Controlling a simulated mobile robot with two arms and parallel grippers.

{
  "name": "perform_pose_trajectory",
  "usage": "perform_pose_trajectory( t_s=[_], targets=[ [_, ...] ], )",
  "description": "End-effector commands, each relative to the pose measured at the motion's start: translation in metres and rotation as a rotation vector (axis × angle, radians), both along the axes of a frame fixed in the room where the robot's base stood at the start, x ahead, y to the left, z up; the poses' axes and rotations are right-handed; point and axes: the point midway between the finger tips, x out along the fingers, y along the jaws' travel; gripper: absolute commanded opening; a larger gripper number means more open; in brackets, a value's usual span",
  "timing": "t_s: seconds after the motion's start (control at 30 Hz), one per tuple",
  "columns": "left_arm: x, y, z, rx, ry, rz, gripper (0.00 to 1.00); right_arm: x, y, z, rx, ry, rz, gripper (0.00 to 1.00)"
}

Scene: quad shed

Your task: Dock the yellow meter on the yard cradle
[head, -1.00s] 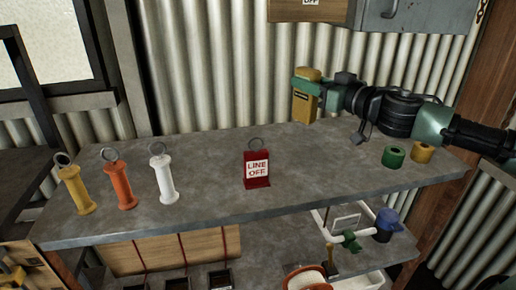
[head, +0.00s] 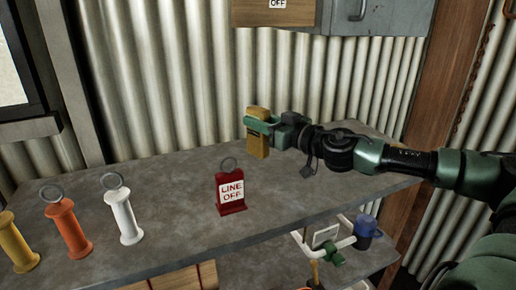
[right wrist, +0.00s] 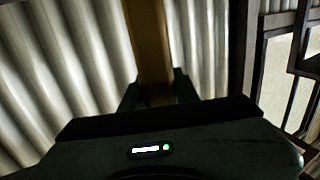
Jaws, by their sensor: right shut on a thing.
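The yellow meter (head: 257,145) is upright near the back of the grey bench, in the jaws of my right gripper (head: 263,124). Whether its base touches the bench top or hangs just above it, I cannot tell. In the right wrist view the meter (right wrist: 149,42) shows as a dim yellow-brown bar between the two dark fingers (right wrist: 154,92). I cannot make out the yard cradle in either view. My left gripper is not in view.
A red LINE OFF tag (head: 231,192) stands mid-bench (head: 170,177). A corrugated wall (head: 200,75) rises behind. A blue cup (head: 366,231) is on the lower shelf.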

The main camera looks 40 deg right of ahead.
Motion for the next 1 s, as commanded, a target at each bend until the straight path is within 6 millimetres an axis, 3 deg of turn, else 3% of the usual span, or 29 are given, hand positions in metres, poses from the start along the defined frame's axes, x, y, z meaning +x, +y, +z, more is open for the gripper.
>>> perform_pose_trajectory(
  t_s=[0.1, 0.23, 0.43, 0.87, 0.9, 0.93, 1.0],
  targets=[
    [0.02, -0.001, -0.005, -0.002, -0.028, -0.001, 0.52, 0.0, -0.001, -0.012, -0.002, -0.003, -0.002, 0.0],
    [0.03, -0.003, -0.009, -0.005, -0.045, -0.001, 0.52, 0.0, 0.0, -0.026, 0.0, -0.001, -0.002, 0.0],
    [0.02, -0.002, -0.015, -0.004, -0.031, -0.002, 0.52, 0.0, -0.001, -0.049, -0.001, -0.002, -0.002, 0.0],
    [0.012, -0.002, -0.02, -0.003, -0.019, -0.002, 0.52, 0.0, -0.001, -0.055, -0.002, -0.003, -0.002, 0.0],
    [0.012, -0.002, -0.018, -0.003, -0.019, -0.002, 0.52, 0.0, 0.0, -0.054, -0.001, -0.001, -0.001, 0.42],
    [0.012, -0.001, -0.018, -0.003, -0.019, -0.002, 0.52, 0.0, 0.0, -0.054, -0.001, -0.001, -0.001, 0.5],
    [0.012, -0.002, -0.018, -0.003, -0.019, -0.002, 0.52, 0.0, 0.0, -0.054, -0.001, -0.001, -0.001, 0.52]
  ],
)
